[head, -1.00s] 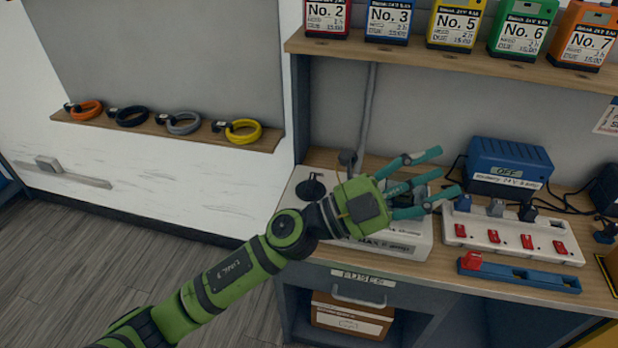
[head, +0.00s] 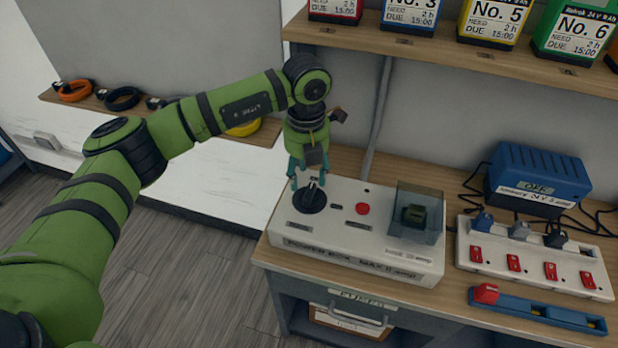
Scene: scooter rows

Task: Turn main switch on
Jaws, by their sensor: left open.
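A white power box (head: 345,262) sits on the wooden bench. On its top left is a black round rotary switch (head: 310,200) with a raised handle, which I take to be the main switch. A red button (head: 362,209) is to its right, and a clear cover (head: 432,208) stands over a dark green part at the right end. My left gripper (head: 306,184) points down right over the rotary switch, open, with its teal fingers around or beside the handle. I cannot tell whether they touch it. My right gripper is not in view.
A blue charger (head: 540,175) marked OFF stands at the right. In front are a white power strip (head: 535,262) with red switches and a blue rail (head: 540,313) with a red piece. Numbered batteries stand on the shelf (head: 440,62) above. Coloured rings (head: 75,91) lie on the left ledge.

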